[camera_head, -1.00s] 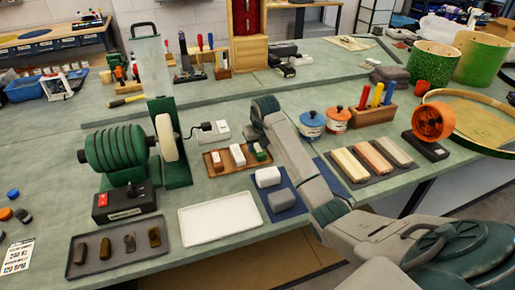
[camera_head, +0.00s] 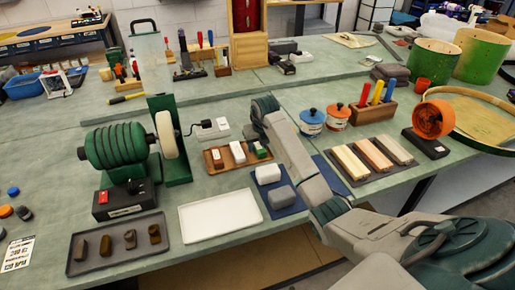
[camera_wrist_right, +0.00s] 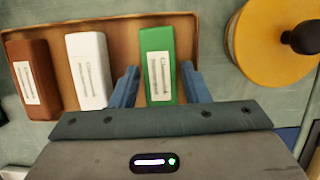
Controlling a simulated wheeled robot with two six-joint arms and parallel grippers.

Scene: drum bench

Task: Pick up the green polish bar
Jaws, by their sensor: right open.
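In the right wrist view the green bar (camera_wrist_right: 158,65), with a white label, lies between the two blue fingers of my right gripper (camera_wrist_right: 159,72). The fingers are apart, one on each side of the bar. My left gripper is not in view.
A white bar (camera_wrist_right: 87,70) and a brown bar (camera_wrist_right: 33,72) share the wooden tray (camera_head: 219,170) left of the green one. A yellow-orange round lid with a dark knob (camera_wrist_right: 275,45) is close on the right. A buffing machine (camera_head: 115,148) stands left; an empty white tray (camera_head: 220,215) lies in front.

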